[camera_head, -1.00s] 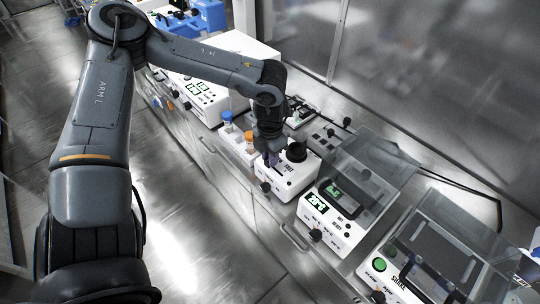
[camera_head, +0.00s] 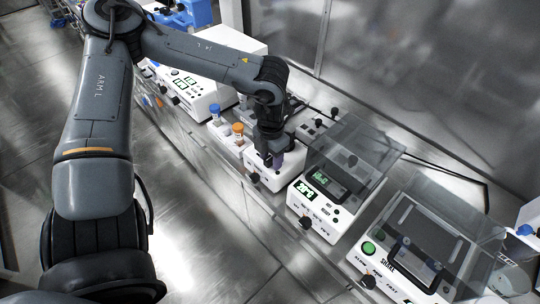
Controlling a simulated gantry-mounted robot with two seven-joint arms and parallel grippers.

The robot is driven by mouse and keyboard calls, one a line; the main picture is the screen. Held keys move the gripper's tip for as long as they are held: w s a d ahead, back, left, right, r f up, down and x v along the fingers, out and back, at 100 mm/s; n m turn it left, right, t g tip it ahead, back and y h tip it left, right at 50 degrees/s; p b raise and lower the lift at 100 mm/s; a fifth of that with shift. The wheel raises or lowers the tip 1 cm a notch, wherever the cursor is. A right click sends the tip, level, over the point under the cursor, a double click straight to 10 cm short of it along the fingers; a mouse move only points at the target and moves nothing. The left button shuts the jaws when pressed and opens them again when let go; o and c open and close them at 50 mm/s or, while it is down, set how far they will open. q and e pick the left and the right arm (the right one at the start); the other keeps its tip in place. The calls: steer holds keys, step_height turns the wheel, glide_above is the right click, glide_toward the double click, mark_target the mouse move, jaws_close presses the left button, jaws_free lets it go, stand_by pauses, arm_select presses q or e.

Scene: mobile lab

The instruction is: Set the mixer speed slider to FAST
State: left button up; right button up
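The mixer (camera_head: 270,182) is a small white box in the middle of the view, on the bench. My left gripper (camera_head: 275,161) points down over its top, close to the panel. The gripper and wrist cover most of the mixer's top, so the speed slider and its labels are hidden. I cannot tell whether the fingers touch the slider or how far apart they are. A black knob (camera_head: 254,178) shows on the mixer's front. My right gripper is not in view.
A white device with a green display (camera_head: 308,190) and clear lid stands just right of the mixer. A shaker (camera_head: 378,262) with a clear lid is further right. Blue-capped (camera_head: 215,110) and orange-capped (camera_head: 238,129) tubes stand left of the mixer. A metal wall stands behind.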

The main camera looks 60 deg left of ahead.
mark_target(270, 159)
arm_select(q)
steer(key=shift+a+r, duration=0.1)
step_height(270, 159, up, 11)
steer(key=b, duration=0.1)
steer(key=shift+f+b, duration=0.2)
steer(key=shift+b, duration=0.15)
stand_by(0.7)
